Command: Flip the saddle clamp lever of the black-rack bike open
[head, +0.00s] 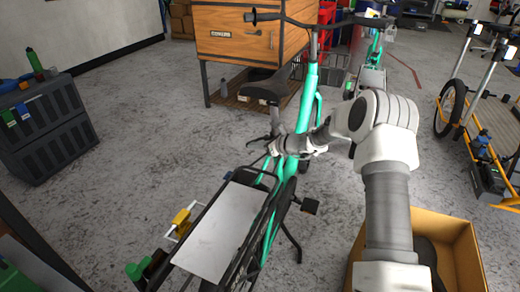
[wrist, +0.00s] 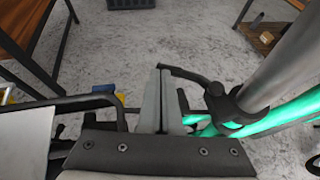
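The green bike (head: 312,82) with the black rack (head: 268,212) stands in the middle of the head view. Its black saddle (head: 268,86) sits on a grey seat post (wrist: 285,70). In the wrist view the black saddle clamp (wrist: 226,105) wraps the post's foot, and its lever (wrist: 192,76) reaches left from it. My gripper (wrist: 161,74) looks shut and empty, its fingertips beside the lever's free end; I cannot tell if they touch. In the head view my gripper (head: 273,146) is by the frame below the saddle, partly hidden.
A white plate (head: 222,230) lies on the rack. A wooden cabinet (head: 235,35) stands behind the bike. A cardboard box (head: 458,245) is at the lower right and a dark crate (head: 45,125) at the left. Another bike (head: 455,105) is at the right.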

